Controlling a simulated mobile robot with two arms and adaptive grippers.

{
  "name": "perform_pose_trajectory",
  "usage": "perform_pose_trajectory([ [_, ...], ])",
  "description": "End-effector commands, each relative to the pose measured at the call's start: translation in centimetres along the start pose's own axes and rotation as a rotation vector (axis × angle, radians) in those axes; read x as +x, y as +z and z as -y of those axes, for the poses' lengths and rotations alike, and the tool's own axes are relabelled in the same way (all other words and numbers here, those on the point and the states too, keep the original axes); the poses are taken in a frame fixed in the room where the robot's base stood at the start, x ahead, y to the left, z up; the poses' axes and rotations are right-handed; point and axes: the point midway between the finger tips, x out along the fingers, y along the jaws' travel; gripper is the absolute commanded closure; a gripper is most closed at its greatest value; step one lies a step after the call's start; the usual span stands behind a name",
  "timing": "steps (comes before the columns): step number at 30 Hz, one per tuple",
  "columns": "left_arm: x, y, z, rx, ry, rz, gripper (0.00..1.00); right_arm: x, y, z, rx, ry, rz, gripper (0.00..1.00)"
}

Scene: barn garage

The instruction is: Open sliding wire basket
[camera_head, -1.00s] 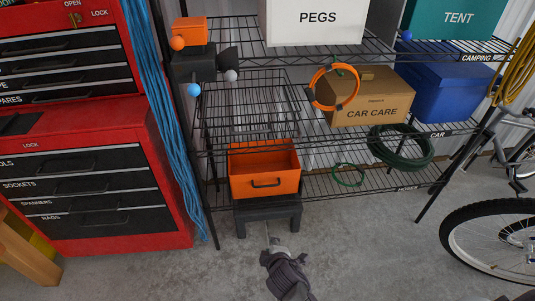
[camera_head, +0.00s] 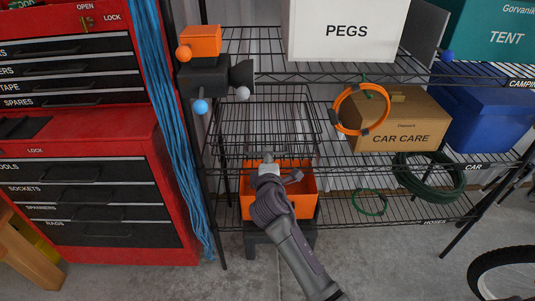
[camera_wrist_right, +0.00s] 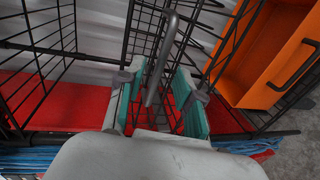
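The wire basket (camera_head: 222,130) is a dark mesh box at the left end of the middle wire shelf. In the head view my right gripper (camera_head: 267,158) is at the lower front of the basket, and my arm hides part of that area. In the right wrist view a grey bar handle (camera_wrist_right: 165,50) runs between the two teal-padded fingers of my right gripper (camera_wrist_right: 156,104). The fingers are apart, with visible gaps on both sides of the handle. My left gripper is in neither view now.
An orange drawer box (camera_head: 308,200) is below the basket, partly behind my arm. A red tool cabinet (camera_head: 180,225) and hanging blue rope (camera_head: 170,110) are at the left. A CAR CARE box (camera_head: 400,110) and orange hoop (camera_head: 341,115) are to the right.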

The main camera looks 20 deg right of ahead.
Motion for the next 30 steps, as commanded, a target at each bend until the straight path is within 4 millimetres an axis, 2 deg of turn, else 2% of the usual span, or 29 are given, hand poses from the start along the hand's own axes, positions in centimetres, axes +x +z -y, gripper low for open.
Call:
perform_pose_trajectory([
  [3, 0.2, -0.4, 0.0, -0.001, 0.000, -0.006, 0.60, 2.0, 0.0, 0.0, 0.001, 0.000, 0.001, 0.64],
  [7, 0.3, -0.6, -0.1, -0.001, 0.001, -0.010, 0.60, 3.2, 0.0, 0.0, 0.001, 0.000, 0.000, 0.64],
  [18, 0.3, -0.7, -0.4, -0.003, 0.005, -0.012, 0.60, 3.7, 0.0, 0.0, 0.001, -0.001, 0.000, 0.64],
  [25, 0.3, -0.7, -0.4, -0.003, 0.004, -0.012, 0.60, 3.7, 0.0, 0.0, 0.002, -0.001, 0.000, 1.00],
  [30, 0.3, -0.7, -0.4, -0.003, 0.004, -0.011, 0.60, 3.7, 0.0, 0.1, 0.002, -0.001, 0.000, 1.00],
])
